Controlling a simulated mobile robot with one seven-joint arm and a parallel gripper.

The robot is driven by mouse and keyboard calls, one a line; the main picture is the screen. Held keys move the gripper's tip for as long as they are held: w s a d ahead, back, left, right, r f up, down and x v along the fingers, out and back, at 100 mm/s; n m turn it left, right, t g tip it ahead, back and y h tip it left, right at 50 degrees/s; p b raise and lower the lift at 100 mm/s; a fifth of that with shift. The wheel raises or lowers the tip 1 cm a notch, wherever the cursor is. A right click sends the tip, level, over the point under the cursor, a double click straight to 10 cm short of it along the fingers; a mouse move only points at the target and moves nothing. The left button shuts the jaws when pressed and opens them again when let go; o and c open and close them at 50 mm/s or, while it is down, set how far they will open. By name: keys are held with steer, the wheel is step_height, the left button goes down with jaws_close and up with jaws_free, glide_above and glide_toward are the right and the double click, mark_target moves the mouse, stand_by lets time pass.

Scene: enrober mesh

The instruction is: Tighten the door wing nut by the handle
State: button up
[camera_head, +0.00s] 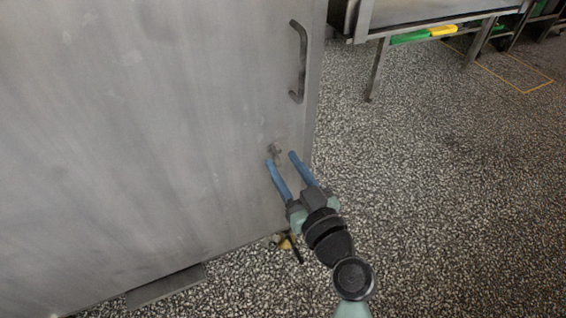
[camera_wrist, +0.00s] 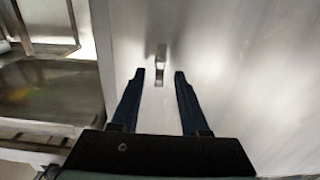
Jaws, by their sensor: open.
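The door (camera_head: 150,130) is a large grey metal panel on the left in the head view. Its dark bar handle (camera_head: 300,62) is upright near the right edge. My gripper (camera_head: 280,158) has two blue fingers, open and empty, pointing at the door. In the wrist view (camera_wrist: 160,74) the wing nut lies between the lines of the two fingers. I cannot tell whether a finger touches the door.
A metal table (camera_head: 430,18) with green and yellow items (camera_head: 425,35) beneath its top stands at the back right. A small yellow and black item (camera_head: 286,242) is near the door's lower edge. The speckled floor (camera_head: 450,180) on the right is free.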

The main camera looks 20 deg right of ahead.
steer(key=shift+w, duration=0.6)
jaws_close()
